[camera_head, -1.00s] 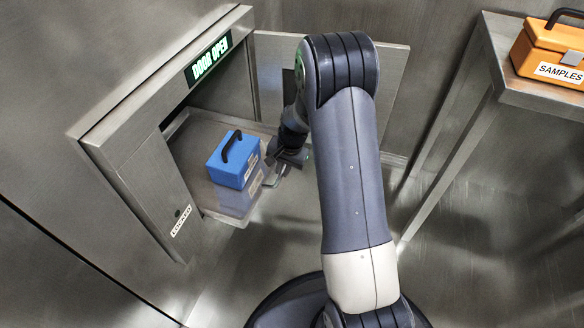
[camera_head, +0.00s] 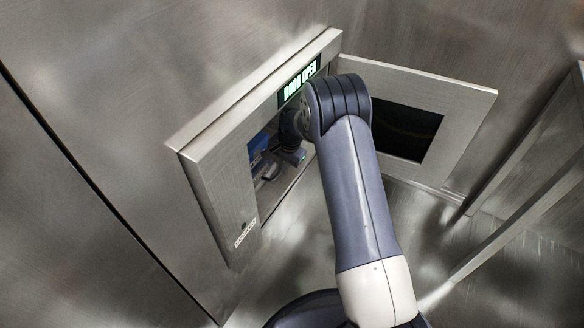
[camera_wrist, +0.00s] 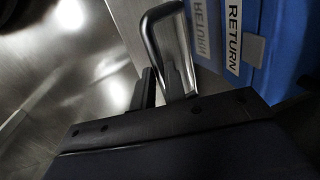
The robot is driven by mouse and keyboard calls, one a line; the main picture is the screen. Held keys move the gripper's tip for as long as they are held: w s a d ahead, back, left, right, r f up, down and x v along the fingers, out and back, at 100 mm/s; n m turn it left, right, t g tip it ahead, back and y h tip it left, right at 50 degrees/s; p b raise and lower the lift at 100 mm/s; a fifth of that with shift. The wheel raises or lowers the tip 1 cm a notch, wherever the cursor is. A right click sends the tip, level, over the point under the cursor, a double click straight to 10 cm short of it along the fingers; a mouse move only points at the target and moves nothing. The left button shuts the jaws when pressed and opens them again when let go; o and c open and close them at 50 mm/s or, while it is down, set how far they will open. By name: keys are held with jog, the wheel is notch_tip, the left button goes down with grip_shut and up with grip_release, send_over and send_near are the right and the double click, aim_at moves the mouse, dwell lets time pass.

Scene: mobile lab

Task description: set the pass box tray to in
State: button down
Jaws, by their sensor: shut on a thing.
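The pass box (camera_head: 215,180) is set in the steel wall, and its sign reads DOOR OPEN. The blue box (camera_head: 258,150) is inside the opening; in the wrist view its label reads RETURN. It rides on the tray, whose shiny front edge (camera_wrist: 203,72) shows beside it in the wrist view. My gripper (camera_wrist: 162,86) is shut on the black bar handle (camera_wrist: 150,42) at the tray's front. In the head view my gripper (camera_head: 280,162) is at the opening, and the tray is mostly hidden inside.
The pass box door (camera_head: 455,105) with a dark window stands swung open to the right of my arm. A steel table frame (camera_head: 520,155) is at the right. The floor before the pass box is clear.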

jog(key=shift+w+a, duration=0.3)
jog(key=shift+a, duration=0.2)
jog(key=c, duration=1.5)
grip_release()
jog(key=shift+o, duration=0.2)
jog(key=shift+d, duration=0.15)
